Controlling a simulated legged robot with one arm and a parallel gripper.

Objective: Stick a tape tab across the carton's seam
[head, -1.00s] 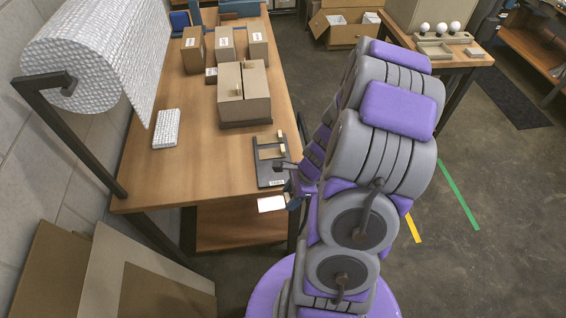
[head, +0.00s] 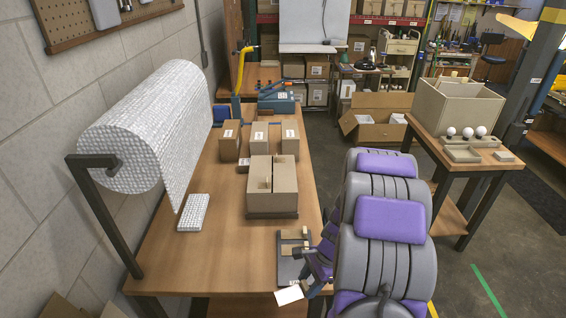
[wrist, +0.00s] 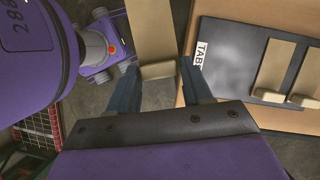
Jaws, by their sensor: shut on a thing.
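The carton (head: 285,190) stands on a dark base on the workbench, with a dark seam along its top. A small tan piece (head: 265,184) sits at the seam; I cannot tell whether it is a tab. In the wrist view my gripper (wrist: 158,82) is shut on the pale block end of a tape tab (wrist: 155,28), whose tan strip points away from me.
Several small boxes (head: 260,136) stand behind the carton. A bubble-wrap roll (head: 150,120) on a black stand (head: 105,215) is at the left, with a small wrapped piece (head: 193,212) on the bench. Bare benchtop (head: 215,255) lies left of the tab plate. A side table (head: 480,160) stands at the right.

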